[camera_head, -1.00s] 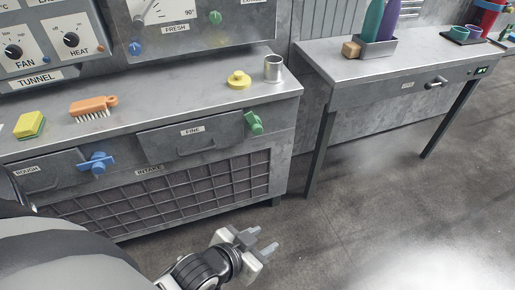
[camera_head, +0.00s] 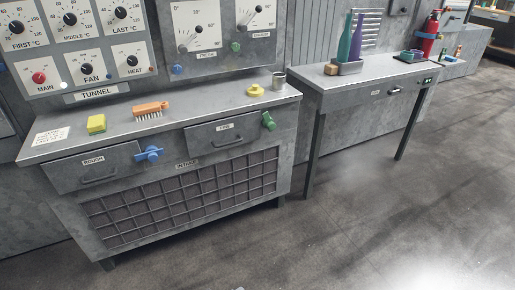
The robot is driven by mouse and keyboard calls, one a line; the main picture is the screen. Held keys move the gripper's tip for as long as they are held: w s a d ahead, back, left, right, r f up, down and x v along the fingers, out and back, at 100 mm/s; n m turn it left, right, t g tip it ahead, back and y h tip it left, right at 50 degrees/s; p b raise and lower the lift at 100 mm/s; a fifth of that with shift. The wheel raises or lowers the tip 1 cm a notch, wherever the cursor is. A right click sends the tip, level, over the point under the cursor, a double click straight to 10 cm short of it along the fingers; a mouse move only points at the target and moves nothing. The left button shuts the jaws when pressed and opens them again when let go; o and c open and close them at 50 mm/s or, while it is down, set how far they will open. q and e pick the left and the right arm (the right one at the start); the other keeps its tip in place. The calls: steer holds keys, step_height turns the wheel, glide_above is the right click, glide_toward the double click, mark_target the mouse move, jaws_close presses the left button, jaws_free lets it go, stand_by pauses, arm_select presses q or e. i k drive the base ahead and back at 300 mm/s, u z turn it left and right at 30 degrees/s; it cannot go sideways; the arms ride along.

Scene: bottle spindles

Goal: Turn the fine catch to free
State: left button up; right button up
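The fine drawer (camera_head: 222,134) is at the right of the grey cabinet's front and looks shut, with a small label at its top. The green catch (camera_head: 268,121) sits at that drawer's upper right corner, tilted; its exact setting is too small to read. A blue catch (camera_head: 149,154) sits between the rough drawer (camera_head: 93,168) and the fine drawer. Neither of my grippers is in view.
On the cabinet top are a yellow-green sponge (camera_head: 96,124), an orange brush (camera_head: 151,109), a yellow knob-like piece (camera_head: 255,90) and a metal cup (camera_head: 278,81). A side table (camera_head: 380,72) with bottles stands at right. The floor in front is clear.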

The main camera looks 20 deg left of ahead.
mark_target(268, 121)
steer(key=z, duration=0.7)
steer(key=i, duration=1.6)
steer(key=u, duration=0.95)
steer(key=i, duration=0.45)
steer(key=u, duration=0.35)
